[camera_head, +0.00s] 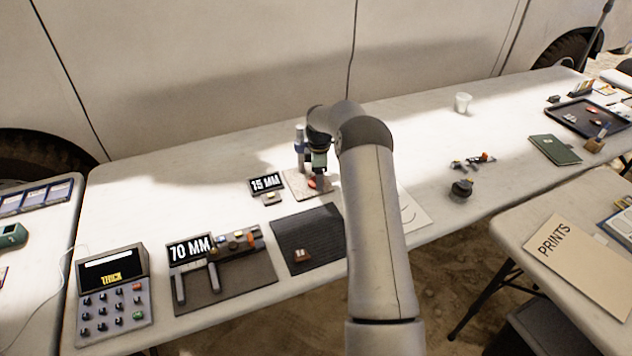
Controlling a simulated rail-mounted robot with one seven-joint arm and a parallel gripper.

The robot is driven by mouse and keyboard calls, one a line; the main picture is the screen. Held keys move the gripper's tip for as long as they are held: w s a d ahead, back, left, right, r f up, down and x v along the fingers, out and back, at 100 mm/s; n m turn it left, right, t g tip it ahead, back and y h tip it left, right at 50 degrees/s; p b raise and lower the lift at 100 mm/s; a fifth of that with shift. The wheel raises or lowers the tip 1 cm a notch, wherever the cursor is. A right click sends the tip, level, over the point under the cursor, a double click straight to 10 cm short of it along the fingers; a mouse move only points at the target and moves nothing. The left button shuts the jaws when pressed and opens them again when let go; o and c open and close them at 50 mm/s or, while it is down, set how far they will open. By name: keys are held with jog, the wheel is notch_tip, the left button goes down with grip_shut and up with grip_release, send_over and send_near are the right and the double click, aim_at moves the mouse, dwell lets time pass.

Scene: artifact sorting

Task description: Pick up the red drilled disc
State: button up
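A small red piece (312,183), which looks like the red drilled disc, shows at the edge of my gripper on a beige pad (296,181). It is partly hidden, and I cannot see its hole. My gripper (319,181) points down over the pad, right at the red piece.
A grey upright post (299,148) stands on the pad close beside my gripper. A "15 MM" display (265,183) is to the left. A dark ribbed mat (308,240) with a small brown piece (301,256) lies in front. The table (180,185) behind the displays is clear.

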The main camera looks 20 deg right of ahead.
jog(key=shift+f, duration=0.65)
jog(key=c, duration=1.1)
jog(key=shift+r, duration=0.1)
jog(key=shift+c, duration=0.2)
